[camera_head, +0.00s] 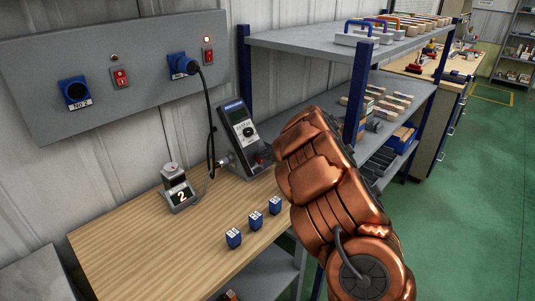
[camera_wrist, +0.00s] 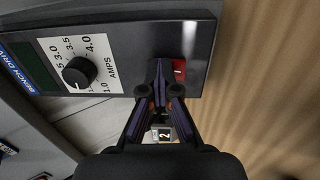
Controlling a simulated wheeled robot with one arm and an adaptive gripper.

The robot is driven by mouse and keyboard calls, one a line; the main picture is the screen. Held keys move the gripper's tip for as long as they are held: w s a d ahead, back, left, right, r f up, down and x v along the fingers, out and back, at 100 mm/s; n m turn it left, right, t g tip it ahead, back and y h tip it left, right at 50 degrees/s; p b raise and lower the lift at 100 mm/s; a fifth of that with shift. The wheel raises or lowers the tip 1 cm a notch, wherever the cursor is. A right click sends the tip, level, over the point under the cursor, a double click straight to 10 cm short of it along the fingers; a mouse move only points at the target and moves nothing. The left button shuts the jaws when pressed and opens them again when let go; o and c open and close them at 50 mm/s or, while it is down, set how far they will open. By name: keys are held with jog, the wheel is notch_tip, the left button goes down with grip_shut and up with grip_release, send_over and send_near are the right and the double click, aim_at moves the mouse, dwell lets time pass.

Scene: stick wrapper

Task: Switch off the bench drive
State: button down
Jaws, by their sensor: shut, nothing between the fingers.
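The bench drive (camera_head: 236,117) is a grey sloped box on the wooden bench, with a blue name strip, a small screen and a black dial. In the wrist view its face (camera_wrist: 130,50) fills the top left, with the dial (camera_wrist: 79,72) marked in amps. A red switch (camera_wrist: 179,69) sits near the end of that face. My gripper (camera_wrist: 159,68) is shut and empty, its tips over the face just beside the switch. I cannot tell whether they touch it. The tips partly cover the switch surround, and the switch position is unclear. My copper arm hides the gripper in the head view.
A wall panel (camera_head: 140,100) carries two blue sockets and two red switches; a black cable (camera_head: 208,105) hangs from the right socket. A small device reading 2 (camera_head: 180,195) and three blue blocks (camera_head: 255,220) stand on the bench (camera_head: 140,235). Shelves (camera_head: 300,42) rise at right.

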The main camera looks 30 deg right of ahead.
jog(key=shift+w+a+r+p, duration=0.1)
jog(key=shift+r+p, duration=0.55)
jog(key=shift+r, duration=0.15)
jog(key=shift+s+r, duration=0.3)
jog(key=shift+r, duration=0.05)
jog(key=w+r+v, duration=0.1)
jog(key=v, duration=1.2)
jog(key=shift+r, duration=0.45)
jog(key=shift+w, duration=0.15)
